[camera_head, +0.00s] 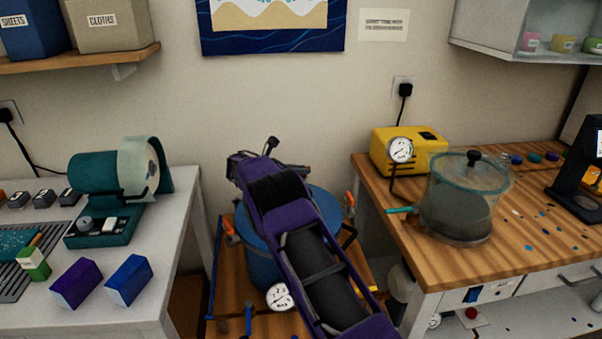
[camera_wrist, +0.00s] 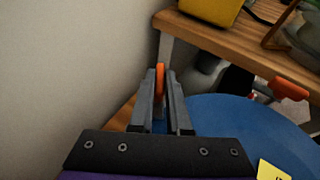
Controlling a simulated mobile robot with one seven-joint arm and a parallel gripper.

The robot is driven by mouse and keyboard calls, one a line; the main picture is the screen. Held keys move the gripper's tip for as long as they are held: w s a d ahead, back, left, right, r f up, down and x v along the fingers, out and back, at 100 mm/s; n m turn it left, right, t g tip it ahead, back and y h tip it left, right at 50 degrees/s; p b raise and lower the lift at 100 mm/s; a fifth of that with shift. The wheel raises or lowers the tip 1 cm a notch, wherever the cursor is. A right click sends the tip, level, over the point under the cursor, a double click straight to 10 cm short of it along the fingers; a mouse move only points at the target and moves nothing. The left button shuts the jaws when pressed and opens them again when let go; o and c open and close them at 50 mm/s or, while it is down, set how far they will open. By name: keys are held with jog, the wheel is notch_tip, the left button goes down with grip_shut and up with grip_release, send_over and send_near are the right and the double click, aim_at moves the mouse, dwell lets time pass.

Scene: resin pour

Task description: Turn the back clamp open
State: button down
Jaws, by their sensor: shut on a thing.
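The blue pot (camera_head: 260,262) stands on a low wooden stand, partly covered by my purple arm. In the wrist view its blue lid (camera_wrist: 250,125) fills the lower right. My gripper (camera_wrist: 161,76) is shut on an orange clamp handle at the pot's back edge. This back clamp (camera_wrist: 160,84) shows as a thin upright orange strip between the grey fingers. My arm hides it in the head view. A second orange clamp (camera_head: 229,230) is on the pot's left side. A third clamp (camera_head: 349,200) is on the right, and it also shows in the wrist view (camera_wrist: 288,88).
A pressure gauge (camera_head: 280,297) sits at the pot's front. A wooden bench (camera_head: 400,235) at the right holds a yellow pump (camera_head: 408,150) and a clear chamber (camera_head: 466,195). A white table (camera_head: 170,215) stands at the left. The wall is close behind the pot.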

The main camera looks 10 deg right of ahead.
dwell(0.7)
jog(key=c, duration=0.9)
grip_release()
jog(key=v, duration=1.7)
jog(key=shift+w+a, duration=0.2)
jog(key=shift+a, duration=0.15)
